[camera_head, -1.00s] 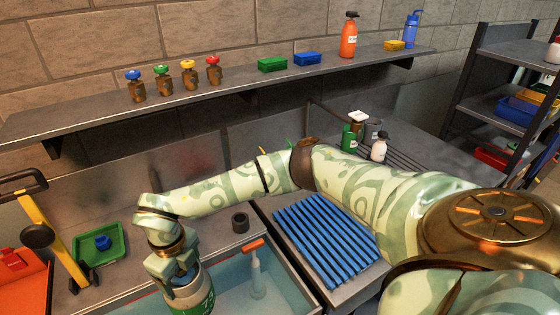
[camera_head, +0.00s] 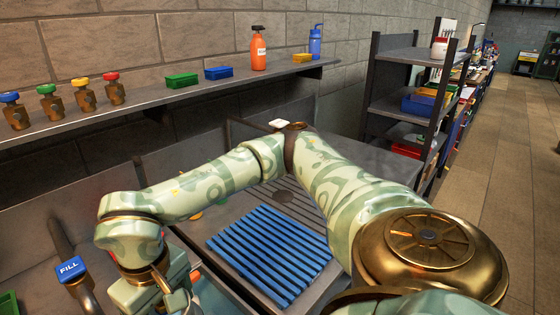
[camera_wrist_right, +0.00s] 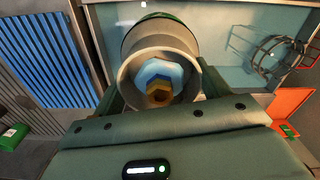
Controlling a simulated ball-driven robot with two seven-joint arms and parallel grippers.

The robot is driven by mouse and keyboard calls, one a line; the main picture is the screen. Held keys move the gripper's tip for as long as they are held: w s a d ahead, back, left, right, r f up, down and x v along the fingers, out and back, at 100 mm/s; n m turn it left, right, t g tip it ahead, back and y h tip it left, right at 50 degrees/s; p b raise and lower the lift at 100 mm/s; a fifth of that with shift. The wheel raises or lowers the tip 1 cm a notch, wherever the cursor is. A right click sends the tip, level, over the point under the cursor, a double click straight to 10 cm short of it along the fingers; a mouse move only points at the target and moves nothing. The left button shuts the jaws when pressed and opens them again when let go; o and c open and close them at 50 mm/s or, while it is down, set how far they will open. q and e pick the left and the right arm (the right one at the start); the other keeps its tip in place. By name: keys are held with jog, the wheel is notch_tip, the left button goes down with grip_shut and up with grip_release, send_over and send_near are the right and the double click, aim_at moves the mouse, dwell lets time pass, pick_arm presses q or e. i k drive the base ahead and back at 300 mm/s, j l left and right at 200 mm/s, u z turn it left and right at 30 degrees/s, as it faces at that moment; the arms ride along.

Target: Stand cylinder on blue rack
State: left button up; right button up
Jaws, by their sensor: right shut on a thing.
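The blue slatted rack (camera_head: 268,255) lies flat on the counter in the middle of the head view, its top bare where it shows. It also shows at the upper left of the right wrist view (camera_wrist_right: 38,55). My right gripper (camera_wrist_right: 160,92) is shut on the cylinder (camera_wrist_right: 190,72), a pale, open-mouthed piece with a green band. Its mouth faces the wrist camera, with blue and yellow-brown shapes inside. In the head view my right gripper (camera_head: 150,290) is left of the rack at the bottom edge, and the cylinder cannot be made out there. My left gripper is out of view.
A blue tap head marked FILL (camera_head: 72,268) stands at the lower left. The wall shelf (camera_head: 180,95) holds bottles, sponges and several valves. A dark shelf unit (camera_head: 400,90) stands at the right. A wire item (camera_wrist_right: 275,58) lies over the basin in the wrist view.

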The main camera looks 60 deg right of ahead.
aim_at(292, 258)
jog(key=l+z, duration=0.2)
jog(key=z, duration=0.15)
jog(key=i+l+z, duration=0.1)
jog(key=z, duration=0.25)
jog(key=i+l+z, duration=0.1)
jog(key=l+z, duration=0.3)
jog(key=j, duration=0.1)
